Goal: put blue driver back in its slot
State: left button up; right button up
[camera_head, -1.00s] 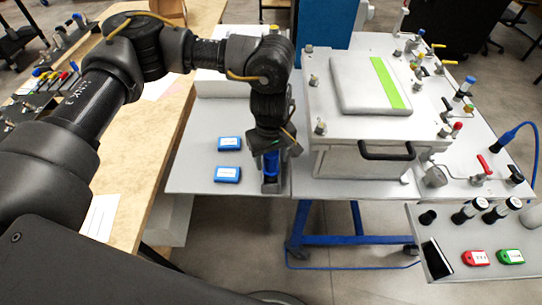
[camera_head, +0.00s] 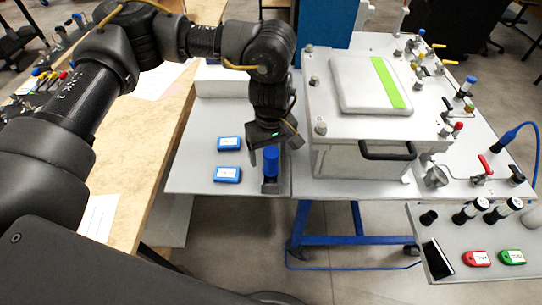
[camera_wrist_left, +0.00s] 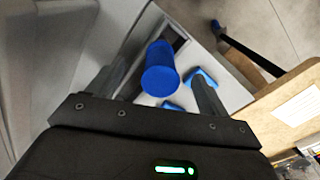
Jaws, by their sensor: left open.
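The blue driver (camera_head: 271,161) stands upright in a small dark holder (camera_head: 270,187) at the front right of the grey side table. In the left wrist view the blue driver (camera_wrist_left: 160,70) shows its round end between my fingers, with the dark slot beside it. My left gripper (camera_head: 272,152) is open above and around the driver's top, and its fingers (camera_wrist_left: 160,85) stand apart from it on both sides. How deep the driver sits in the holder is hidden. My right gripper is not in view.
Two blue labelled boxes (camera_head: 228,144) lie left of the driver. A white analyser case (camera_head: 360,140) with a black handle stands close on the right. A wooden bench (camera_head: 140,140) is at the left. The table's front edge is just before the holder.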

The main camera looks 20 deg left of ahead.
pick_arm(q)
notch_tip(320, 180, up, 8)
jog(key=shift+r+b, duration=0.25)
jog(key=shift+b, duration=0.2)
jog(key=shift+s+f, duration=0.1)
